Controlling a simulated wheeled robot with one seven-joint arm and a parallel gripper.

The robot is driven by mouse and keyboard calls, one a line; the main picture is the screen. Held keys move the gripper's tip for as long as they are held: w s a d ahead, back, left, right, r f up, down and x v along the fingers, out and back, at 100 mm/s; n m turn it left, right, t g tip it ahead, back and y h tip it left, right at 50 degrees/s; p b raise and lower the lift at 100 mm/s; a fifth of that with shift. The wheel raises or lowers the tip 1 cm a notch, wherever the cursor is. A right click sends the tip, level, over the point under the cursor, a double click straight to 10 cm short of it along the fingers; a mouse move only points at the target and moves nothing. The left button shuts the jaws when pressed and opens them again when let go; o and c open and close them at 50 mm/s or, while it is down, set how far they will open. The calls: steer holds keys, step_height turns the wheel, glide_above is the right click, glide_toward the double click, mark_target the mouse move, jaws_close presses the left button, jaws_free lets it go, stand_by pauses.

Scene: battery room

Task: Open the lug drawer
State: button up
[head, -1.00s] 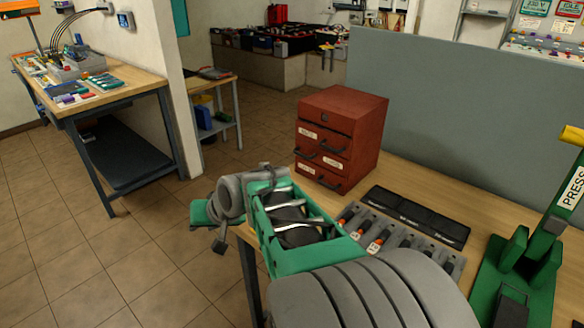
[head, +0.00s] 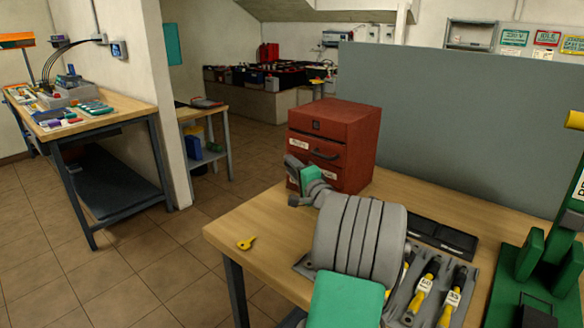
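The red drawer cabinet (head: 358,150) stands on the workbench, left of the grey partition. Its upper drawer front (head: 305,140) has a pale label and a dark handle (head: 325,155), and looks shut. The label words are too small to read, so I cannot tell which drawer is the lug drawer. My gripper (head: 296,180) is in front of the cabinet's lower left front, and my arm hides the lower drawers. Its fingertips are small and partly hidden. I cannot tell whether it touches a handle.
The workbench (head: 250,215) is bare at its left front except for a small yellow item (head: 246,243). Yellow-and-black tools (head: 428,285) lie in a grey holder right of my arm. Black trays (head: 442,238) lie behind them. A green press (head: 530,265) stands at the right.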

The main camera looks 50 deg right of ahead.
steer(key=shift+w, duration=0.1)
jaws_close()
steer(key=shift+r, duration=0.1)
stand_by(1.3)
